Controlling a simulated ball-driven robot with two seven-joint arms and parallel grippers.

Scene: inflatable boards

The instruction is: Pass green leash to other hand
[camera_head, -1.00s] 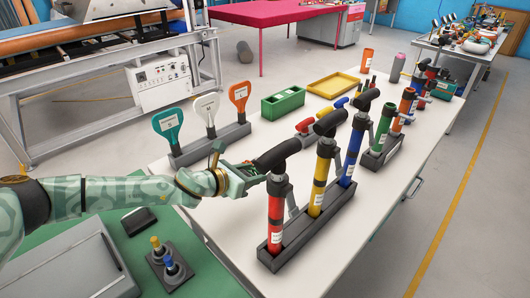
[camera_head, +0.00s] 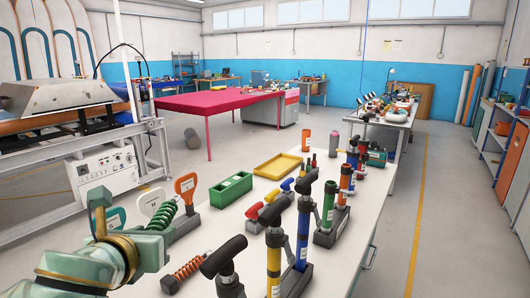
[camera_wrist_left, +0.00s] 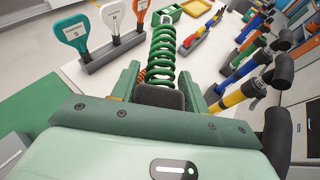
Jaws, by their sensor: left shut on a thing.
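The green leash (camera_head: 162,217) is a thick green coil. My left gripper (camera_head: 132,226) is shut on its near end and holds it up over the white table. In the left wrist view the green leash (camera_wrist_left: 162,48) stretches away from between the fingers of my left gripper (camera_wrist_left: 160,90), with a dark grey piece at the near end. An orange coil (camera_head: 184,268) with a dark end shows below it, beside the nearest pump; the wrist view shows only a little of it behind the fingers. My right gripper is in neither current view.
The white table (camera_head: 225,228) carries a stand of hand pumps with black handles (camera_head: 222,257) close to my left gripper's right. Paddle-like fins (camera_head: 185,186) stand behind it. A green box (camera_head: 231,188) and a yellow tray (camera_head: 278,166) lie farther back.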

